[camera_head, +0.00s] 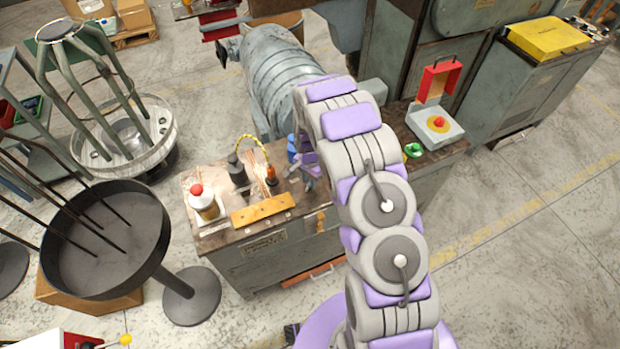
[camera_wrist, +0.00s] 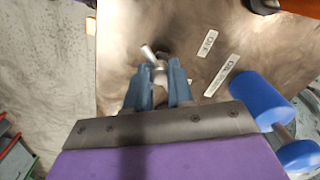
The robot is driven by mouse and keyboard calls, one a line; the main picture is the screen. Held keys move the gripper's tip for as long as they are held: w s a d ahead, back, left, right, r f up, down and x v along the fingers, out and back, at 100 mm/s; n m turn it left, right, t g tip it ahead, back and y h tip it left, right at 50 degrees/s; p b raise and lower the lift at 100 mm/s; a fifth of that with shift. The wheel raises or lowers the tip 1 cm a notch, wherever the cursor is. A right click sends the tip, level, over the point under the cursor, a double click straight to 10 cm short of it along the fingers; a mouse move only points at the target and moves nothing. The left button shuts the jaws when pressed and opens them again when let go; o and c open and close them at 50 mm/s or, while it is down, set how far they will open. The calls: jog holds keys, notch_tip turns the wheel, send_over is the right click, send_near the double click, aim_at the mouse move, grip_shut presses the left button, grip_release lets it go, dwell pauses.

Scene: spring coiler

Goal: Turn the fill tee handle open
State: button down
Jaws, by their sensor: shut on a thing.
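The fill tee handle (camera_wrist: 155,57) is a small grey metal piece with a slanted crossbar in the wrist view. It stands between the tips of the two blue-grey fingers of my gripper (camera_wrist: 158,74). The gripper is shut on it, and the fingers hide its lower part. In the head view my gripper (camera_head: 306,172) is small, low over the bench top, and the handle cannot be made out there.
A blue cylinder (camera_wrist: 259,98) is close to the right of my gripper. A red-button box (camera_head: 437,124) is at the right end.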

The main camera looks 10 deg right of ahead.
dwell(0.3)
jog(key=c, duration=1)
grip_release()
jog(key=shift+a, duration=0.1)
notch_tip(320, 180, up, 17)
jog(key=shift+r+p, duration=0.15)
jog(key=shift+p, duration=0.65)
